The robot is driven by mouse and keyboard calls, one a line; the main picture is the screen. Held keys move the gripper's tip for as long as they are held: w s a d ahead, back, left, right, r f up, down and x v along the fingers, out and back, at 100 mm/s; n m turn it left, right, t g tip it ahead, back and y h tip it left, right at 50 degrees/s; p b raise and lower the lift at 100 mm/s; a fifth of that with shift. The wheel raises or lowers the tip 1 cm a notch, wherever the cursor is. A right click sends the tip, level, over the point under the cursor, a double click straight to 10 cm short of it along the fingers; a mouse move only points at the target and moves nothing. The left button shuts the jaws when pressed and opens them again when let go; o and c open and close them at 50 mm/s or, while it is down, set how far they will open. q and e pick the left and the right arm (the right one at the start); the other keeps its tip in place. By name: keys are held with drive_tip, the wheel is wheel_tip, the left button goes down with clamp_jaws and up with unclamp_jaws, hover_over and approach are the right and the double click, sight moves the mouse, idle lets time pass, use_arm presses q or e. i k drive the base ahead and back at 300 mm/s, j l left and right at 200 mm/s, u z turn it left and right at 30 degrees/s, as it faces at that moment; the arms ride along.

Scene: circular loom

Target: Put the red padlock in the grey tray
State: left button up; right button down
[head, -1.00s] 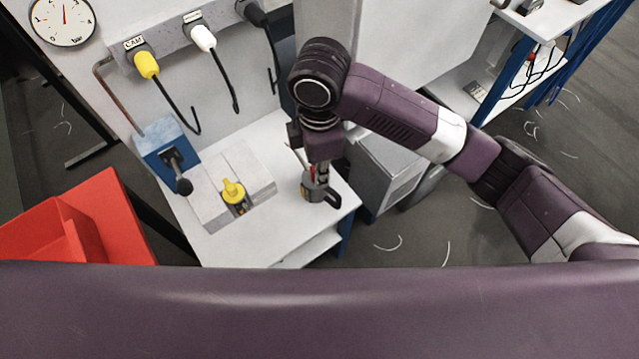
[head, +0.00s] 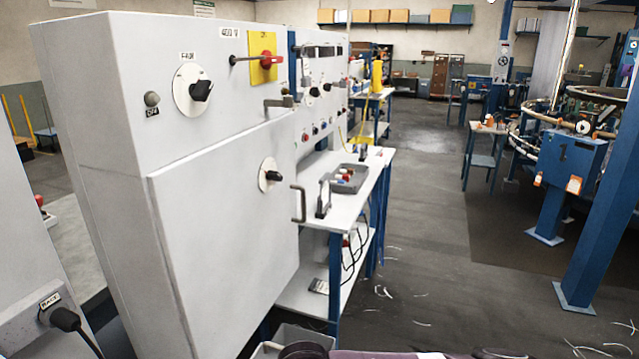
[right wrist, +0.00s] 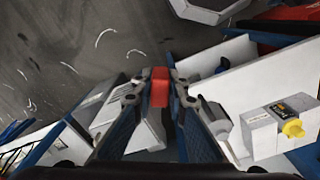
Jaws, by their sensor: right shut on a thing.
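The red padlock (right wrist: 160,87) is between the fingertips of my right gripper (right wrist: 160,92), which is shut on it in the right wrist view. Only its red body shows clearly; no shackle can be made out. The grey tray (head: 335,186) lies on a white bench top in the head view, right of the large cabinet. Small red, white and blue items are inside it. The right gripper is outside the head view, and only a bit of my arm shows at its bottom edge. My left gripper is in neither current view.
A large pale cabinet (head: 225,230) with knobs and a door handle (head: 298,203) fills the left.

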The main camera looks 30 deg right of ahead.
sight(354, 181)
drive_tip(key=l+u, duration=0.2)
drive_tip(key=l, duration=0.65)
drive_tip(key=l+u, duration=0.15)
drive_tip(key=l, duration=0.75)
drive_tip(key=i+l+u, duration=0.2)
drive_tip(key=l, duration=0.55)
drive_tip(key=l+u, duration=0.2)
drive_tip(key=l, duration=0.5)
drive_tip(key=l+u, duration=0.2)
drive_tip(key=l, duration=0.55)
drive_tip(key=l+u, duration=0.25)
drive_tip(key=l, duration=0.55)
drive_tip(key=l+u, duration=0.2)
drive_tip(key=l, duration=0.55)
drive_tip(key=k+l+u, duration=0.2)
drive_tip(key=l, duration=0.5)
